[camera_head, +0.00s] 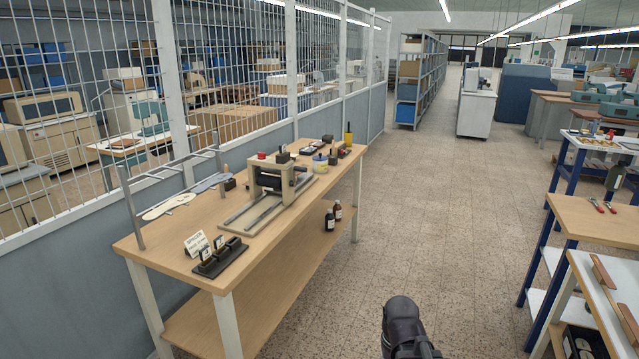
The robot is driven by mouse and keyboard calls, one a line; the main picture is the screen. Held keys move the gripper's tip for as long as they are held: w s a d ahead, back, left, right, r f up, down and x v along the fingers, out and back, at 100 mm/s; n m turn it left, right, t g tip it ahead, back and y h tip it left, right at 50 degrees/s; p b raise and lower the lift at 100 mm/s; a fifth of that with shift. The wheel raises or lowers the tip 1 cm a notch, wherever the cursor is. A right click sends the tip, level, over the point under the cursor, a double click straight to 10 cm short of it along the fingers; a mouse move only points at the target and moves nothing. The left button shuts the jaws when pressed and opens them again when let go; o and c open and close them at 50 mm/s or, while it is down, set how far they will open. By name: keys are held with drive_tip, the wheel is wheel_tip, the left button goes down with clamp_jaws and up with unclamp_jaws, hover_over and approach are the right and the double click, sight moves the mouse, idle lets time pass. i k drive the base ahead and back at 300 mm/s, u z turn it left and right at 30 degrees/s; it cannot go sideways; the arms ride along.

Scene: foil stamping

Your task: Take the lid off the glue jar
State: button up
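A small pale jar with a bluish top (320,163) stands on the wooden workbench (175,255), just right of the stamping press. It looks like the glue jar, but it is too small to be sure. Its top appears to be on. A small yellow item (333,160) is right beside it, and I cannot tell whether it is part of the jar. A dark rounded part of my arm shows at the bottom edge, over the floor and well away from the bench. My gripper's fingers are not visible.
The press (274,182) with its rails fills the bench middle. A black stand (220,257) and a sign (196,243) are at the near end. Two dark bottles (331,219) stand on the lower shelf. A mesh partition runs behind. The tiled floor (430,210) is clear.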

sight(320, 158)
drive_tip(key=i, duration=3.75)
drive_tip(key=u, duration=0.4)
